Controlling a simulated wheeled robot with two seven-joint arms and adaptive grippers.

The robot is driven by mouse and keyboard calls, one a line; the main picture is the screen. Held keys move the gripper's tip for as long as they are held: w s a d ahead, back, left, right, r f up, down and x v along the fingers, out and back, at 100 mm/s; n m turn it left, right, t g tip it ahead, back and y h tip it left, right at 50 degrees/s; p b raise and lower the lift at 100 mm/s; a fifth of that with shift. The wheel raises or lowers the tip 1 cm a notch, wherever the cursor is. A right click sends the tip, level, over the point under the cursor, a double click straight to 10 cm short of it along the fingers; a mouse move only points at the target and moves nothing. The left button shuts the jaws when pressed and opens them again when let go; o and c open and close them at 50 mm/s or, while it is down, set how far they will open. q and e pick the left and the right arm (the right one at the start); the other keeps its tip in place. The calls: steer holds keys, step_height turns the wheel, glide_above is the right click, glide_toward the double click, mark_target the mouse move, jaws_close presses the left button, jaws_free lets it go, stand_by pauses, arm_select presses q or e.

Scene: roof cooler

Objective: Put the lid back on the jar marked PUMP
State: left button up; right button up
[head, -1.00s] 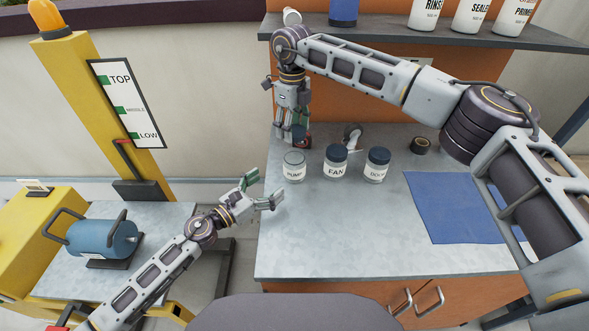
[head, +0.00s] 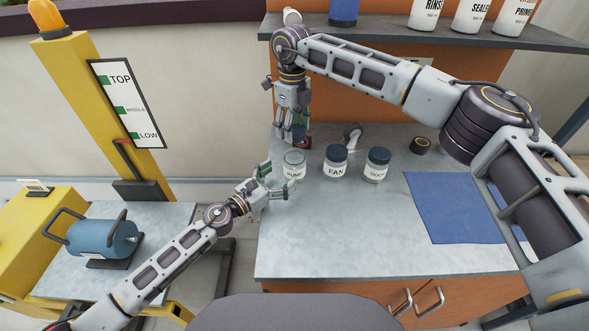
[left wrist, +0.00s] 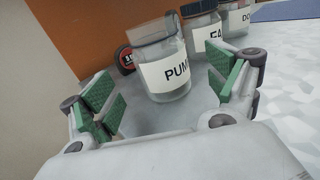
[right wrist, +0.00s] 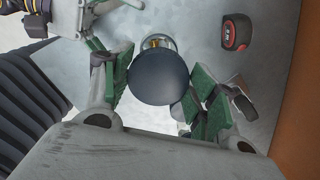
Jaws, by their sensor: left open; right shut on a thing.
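The clear PUMP jar (head: 294,168) stands uncovered at the bench's left side; its label faces me in the left wrist view (left wrist: 168,74). My left gripper (head: 277,178) is open at the jar's near left side, its fingers spread towards the jar. My right gripper (head: 292,128) is shut on a dark round lid (right wrist: 160,77) and holds it above and behind the jar. In the right wrist view the lid hides most of what lies below; a glass rim and something brass-coloured show past its edge.
The lidded FAN jar (head: 336,165) and DOOR jar (head: 377,167) stand close to the right. A red and black tape measure (right wrist: 237,34) lies behind the PUMP jar. A tape roll (head: 421,145) and blue cloth (head: 450,210) lie farther right. The bench's front is clear.

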mark_target(294, 165)
arm_select(q)
steer(key=shift+x, duration=3.3)
steer(key=shift+c, duration=0.4)
steer(key=c, duration=1.5)
arm_select(e)
steer(key=shift+f, duration=2.45)
steer(key=shift+f, duration=0.15)
steer(key=shift+f, duration=0.75)
steer(key=shift+f, duration=0.6)
arm_select(q)
jaws_close()
arm_select(e)
steer(key=shift+m, duration=0.3)
